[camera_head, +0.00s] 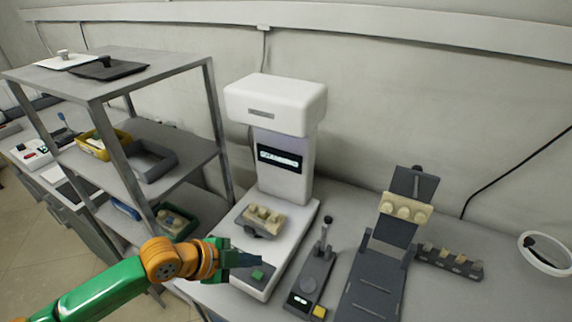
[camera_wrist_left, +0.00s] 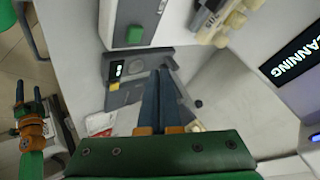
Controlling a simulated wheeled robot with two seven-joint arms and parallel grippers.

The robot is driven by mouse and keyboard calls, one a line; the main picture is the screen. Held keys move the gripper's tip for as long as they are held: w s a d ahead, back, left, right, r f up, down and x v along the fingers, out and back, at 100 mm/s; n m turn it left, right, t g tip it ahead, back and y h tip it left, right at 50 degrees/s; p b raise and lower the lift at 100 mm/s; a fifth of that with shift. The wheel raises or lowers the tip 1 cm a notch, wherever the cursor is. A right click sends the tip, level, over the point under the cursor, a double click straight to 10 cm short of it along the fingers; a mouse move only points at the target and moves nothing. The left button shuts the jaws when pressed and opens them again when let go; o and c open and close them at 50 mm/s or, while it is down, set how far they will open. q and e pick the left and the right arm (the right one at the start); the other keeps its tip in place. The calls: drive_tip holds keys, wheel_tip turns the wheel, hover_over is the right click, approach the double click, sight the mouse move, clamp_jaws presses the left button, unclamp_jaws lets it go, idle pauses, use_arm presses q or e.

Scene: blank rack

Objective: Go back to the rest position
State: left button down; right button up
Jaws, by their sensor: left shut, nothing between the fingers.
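My left gripper (camera_head: 243,259) is at the front edge of the white scanner's base, close to its green button in the head view. In the left wrist view its two blue fingers (camera_wrist_left: 160,98) lie together, shut, with nothing between them. Below them in that view is the grey lever device (camera_wrist_left: 128,72). An orange and green arm part (camera_wrist_left: 32,135), apparently my right arm, shows at the left edge of the left wrist view. My right gripper is not seen in the head view.
The white scanner (camera_head: 283,175) carries a grey holder with beige pieces (camera_head: 262,220). Right of it stand the lever device (camera_head: 313,280), a dark stand with a beige block (camera_head: 405,209) and a dark rack (camera_head: 449,262). A grey shelf (camera_head: 150,78) with bins stands left.

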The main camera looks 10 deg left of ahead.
use_arm(q)
drive_tip(key=s+d+f+n, duration=0.3)
drive_tip(key=s+d+f, duration=0.1)
drive_tip(key=s+d, duration=0.1)
drive_tip(key=s+a+f+n+g+y, duration=0.2)
drive_tip(key=s+a+f+n+y, duration=0.1)
drive_tip(key=s+a+n, duration=0.3)
drive_tip(key=s+a+f+n+g+y, duration=0.1)
drive_tip(key=s+a+f+n+y, duration=0.15)
drive_tip(key=s+n, duration=0.5)
wheel_tip(320, 180, down, 18)
drive_tip(key=s+g, duration=0.1)
drive_tip(key=s, duration=0.2)
drive_tip(key=s+a+f+m+g, duration=0.1)
drive_tip(key=s+a+f, duration=0.1)
drive_tip(key=s+f, duration=0.6)
drive_tip(key=s+y, duration=0.1)
drive_tip(key=s, duration=0.2)
drive_tip(key=shift+a+f, duration=0.4)
drive_tip(key=shift+s, duration=0.1)
